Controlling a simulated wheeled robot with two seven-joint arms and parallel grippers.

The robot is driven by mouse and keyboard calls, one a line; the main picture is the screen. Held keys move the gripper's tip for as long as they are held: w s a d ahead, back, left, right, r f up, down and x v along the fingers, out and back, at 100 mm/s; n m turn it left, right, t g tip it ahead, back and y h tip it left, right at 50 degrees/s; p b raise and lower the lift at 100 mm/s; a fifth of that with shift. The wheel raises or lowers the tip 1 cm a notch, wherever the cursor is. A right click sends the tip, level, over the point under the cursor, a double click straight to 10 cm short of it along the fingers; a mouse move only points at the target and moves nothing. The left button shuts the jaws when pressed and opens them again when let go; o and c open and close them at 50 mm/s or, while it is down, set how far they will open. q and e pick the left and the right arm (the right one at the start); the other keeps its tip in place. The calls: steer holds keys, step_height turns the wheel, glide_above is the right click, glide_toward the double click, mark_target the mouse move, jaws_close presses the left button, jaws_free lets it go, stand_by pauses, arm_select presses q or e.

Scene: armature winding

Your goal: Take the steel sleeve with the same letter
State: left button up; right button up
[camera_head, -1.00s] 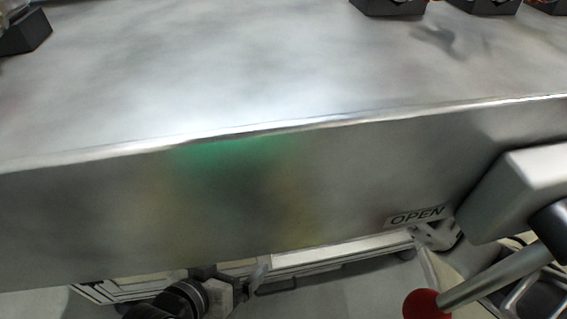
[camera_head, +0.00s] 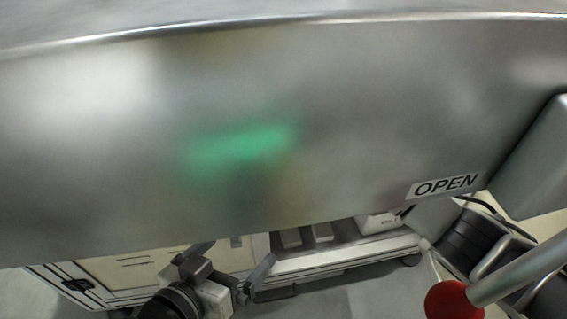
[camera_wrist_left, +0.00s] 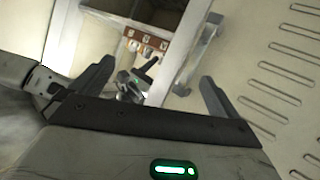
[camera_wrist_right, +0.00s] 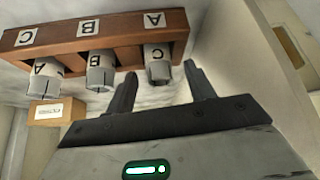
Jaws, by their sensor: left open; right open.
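In the right wrist view a brown wooden rack (camera_wrist_right: 62,34) carries labels C, B and A from left to right, upside down in the picture. Grey steel sleeves sit against it: one lettered A (camera_wrist_right: 43,86) by label C, one lettered B (camera_wrist_right: 101,78) by label B, one lettered C (camera_wrist_right: 158,72) by label A. The rack is small in the left wrist view (camera_wrist_left: 152,38). My left gripper (camera_head: 238,272) is open and empty, low in the head view.
A broad metal panel (camera_head: 350,110) marked OPEN fills the head view. A lever with a red ball (camera_head: 454,304) is at lower right. A small labelled box (camera_wrist_right: 57,112) is below the A sleeve in the right wrist view, and a pale wall (camera_wrist_right: 228,60) is on its right.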

steer(key=c, duration=1.1)
